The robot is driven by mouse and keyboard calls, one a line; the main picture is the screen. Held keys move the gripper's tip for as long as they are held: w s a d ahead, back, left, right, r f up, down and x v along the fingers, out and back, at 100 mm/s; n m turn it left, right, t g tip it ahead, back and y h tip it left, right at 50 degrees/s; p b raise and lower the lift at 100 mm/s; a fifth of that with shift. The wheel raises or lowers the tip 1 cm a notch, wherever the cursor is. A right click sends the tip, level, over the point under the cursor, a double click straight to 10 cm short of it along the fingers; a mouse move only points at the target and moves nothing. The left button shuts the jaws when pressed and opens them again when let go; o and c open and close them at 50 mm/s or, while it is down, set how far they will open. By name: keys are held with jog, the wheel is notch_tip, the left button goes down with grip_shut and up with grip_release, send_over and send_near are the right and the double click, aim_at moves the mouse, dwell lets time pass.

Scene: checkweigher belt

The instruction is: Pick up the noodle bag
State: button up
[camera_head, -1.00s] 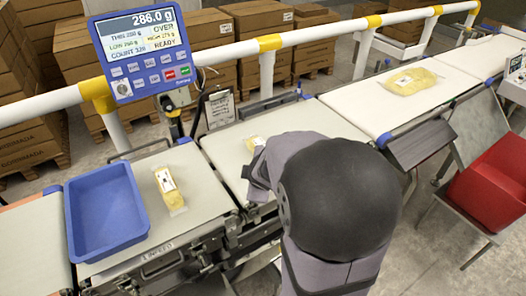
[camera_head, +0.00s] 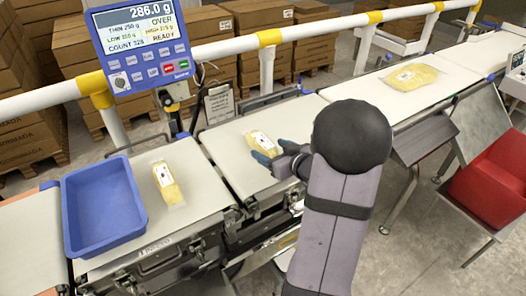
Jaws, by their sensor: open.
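A yellow bag with a white label (camera_head: 262,142) lies on the middle weighing belt. My gripper (camera_head: 274,153), with dark blue fingertips, is low over that belt at the bag's near right side. Its jaws are open, and I cannot tell whether they touch the bag. A second similar yellow bag (camera_head: 168,184) lies on the left belt beside the blue tray. A larger, flat yellow bag (camera_head: 413,76) lies on the far right belt. I cannot tell which of them is noodles.
The blue tray (camera_head: 66,218) is empty on the left belt. A blue display (camera_head: 140,48) reads 286.0 g and OVER above the belts. A white rail with yellow joints (camera_head: 269,38) runs behind. A red bin (camera_head: 490,180) stands at right. The middle belt's far part is clear.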

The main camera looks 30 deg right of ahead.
aim_at(263, 145)
jog(key=shift+s+d+f, duration=0.1)
jog(key=shift+s+f, duration=0.1)
jog(key=shift+s, duration=0.25)
jog(key=shift+p+x, duration=0.35)
jog(key=shift+x, duration=3.35)
jog(key=shift+d+r, duration=0.1)
jog(key=shift+d, duration=0.1)
jog(key=c, duration=1.5)
jog(key=shift+r+p, duration=0.65)
jog(key=shift+r, duration=4.4)
